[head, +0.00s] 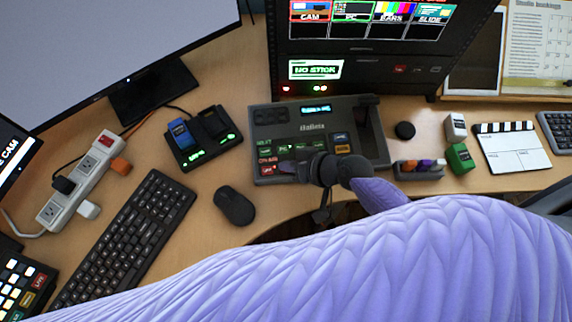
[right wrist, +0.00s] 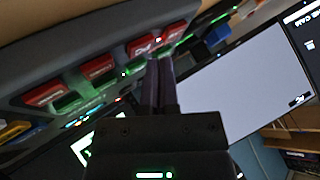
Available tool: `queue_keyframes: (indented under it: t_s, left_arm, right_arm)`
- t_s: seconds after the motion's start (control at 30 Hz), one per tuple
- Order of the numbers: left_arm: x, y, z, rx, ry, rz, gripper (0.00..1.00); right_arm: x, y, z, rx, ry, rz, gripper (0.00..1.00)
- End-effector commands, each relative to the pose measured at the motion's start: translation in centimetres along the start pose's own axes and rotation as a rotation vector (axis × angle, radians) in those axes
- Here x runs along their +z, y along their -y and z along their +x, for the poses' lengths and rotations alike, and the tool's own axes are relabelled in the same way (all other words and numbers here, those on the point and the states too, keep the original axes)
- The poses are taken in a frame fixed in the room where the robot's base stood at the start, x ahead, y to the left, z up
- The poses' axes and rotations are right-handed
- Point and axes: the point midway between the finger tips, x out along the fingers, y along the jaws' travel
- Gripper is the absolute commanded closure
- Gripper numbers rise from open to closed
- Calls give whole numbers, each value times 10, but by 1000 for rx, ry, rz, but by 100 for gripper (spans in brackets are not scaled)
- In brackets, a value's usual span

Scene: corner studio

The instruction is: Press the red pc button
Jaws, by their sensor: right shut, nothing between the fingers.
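The dark switcher panel (head: 320,128) lies on the desk, with rows of small coloured buttons. A lit red button (head: 267,170) shows at the left end of its lower row; my right gripper (head: 290,168) hides the buttons beside it. The right wrist view shows several red buttons, including a brighter end one (right wrist: 145,42) and a middle one (right wrist: 98,66). The labels are too blurred to read surely. My right gripper (right wrist: 160,68) is shut and empty, its tips close to the bright end button; contact cannot be told. My left gripper is not in view.
The monitor (head: 365,12) behind shows CAM, PC, BARS and SLIDE tiles, with PC framed green. A mouse (head: 234,206), keyboard (head: 125,240) and charger (head: 201,138) stand left of the panel. A marker holder (head: 419,170) and black puck (head: 404,130) stand to its right.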

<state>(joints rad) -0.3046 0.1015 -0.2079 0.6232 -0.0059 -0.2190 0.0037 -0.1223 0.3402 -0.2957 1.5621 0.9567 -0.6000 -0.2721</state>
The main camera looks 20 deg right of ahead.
Motion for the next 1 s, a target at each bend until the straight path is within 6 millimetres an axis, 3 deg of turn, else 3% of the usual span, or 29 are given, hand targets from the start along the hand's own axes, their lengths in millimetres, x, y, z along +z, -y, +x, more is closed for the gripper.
queue_keyframes:
  t_s: [1.0]
  left_arm:
    - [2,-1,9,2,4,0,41]
  right_arm:
    - [5,-5,7,0,0,0,100]
